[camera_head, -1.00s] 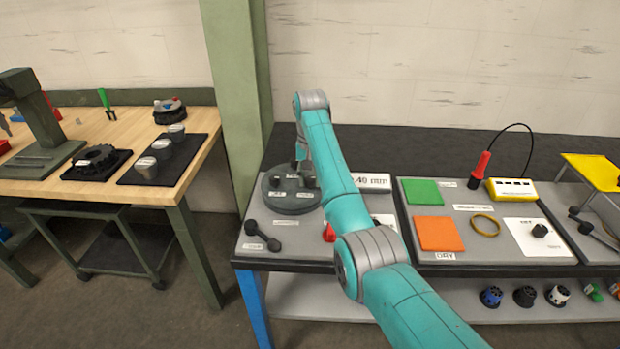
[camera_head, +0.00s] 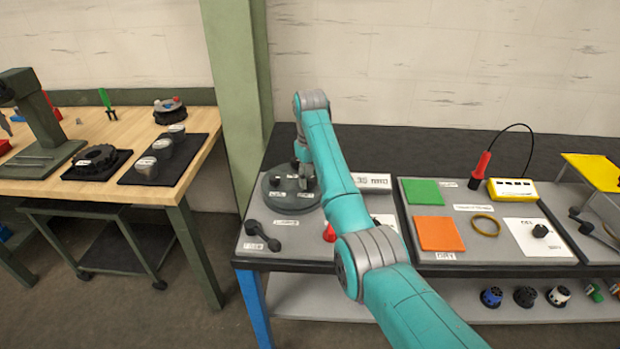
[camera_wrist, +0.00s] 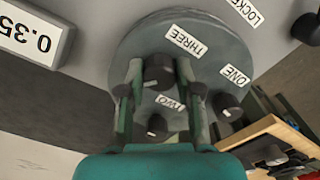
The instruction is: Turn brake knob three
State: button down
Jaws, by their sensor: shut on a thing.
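In the wrist view, knob three (camera_wrist: 158,69), dark and stubby, sits between my gripper's (camera_wrist: 159,75) two fingers, beside the THREE label (camera_wrist: 186,41). The fingers are shut on it. Knob two (camera_wrist: 157,128) stands nearer my palm, partly framed by the fingers. Knob one (camera_wrist: 228,105) is to the right, outside them, by the ONE label (camera_wrist: 235,76). All three stand on a round grey-green plate (camera_wrist: 205,20). In the head view, the plate (camera_head: 285,204) is at the bench's left end. My gripper (camera_head: 308,182) is over its right side, partly hidden by my arm.
A white readout block (camera_wrist: 25,35) showing 0.35 stands beside the plate. A dark dumbbell-shaped part (camera_head: 262,236) lies in front of it. A red piece (camera_head: 329,233) is partly behind my arm. Green (camera_head: 422,191) and orange (camera_head: 438,233) squares lie further right.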

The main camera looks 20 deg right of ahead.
dwell(0.3)
jog(key=c, duration=0.8)
grip_release()
jog(key=shift+m, duration=0.3)
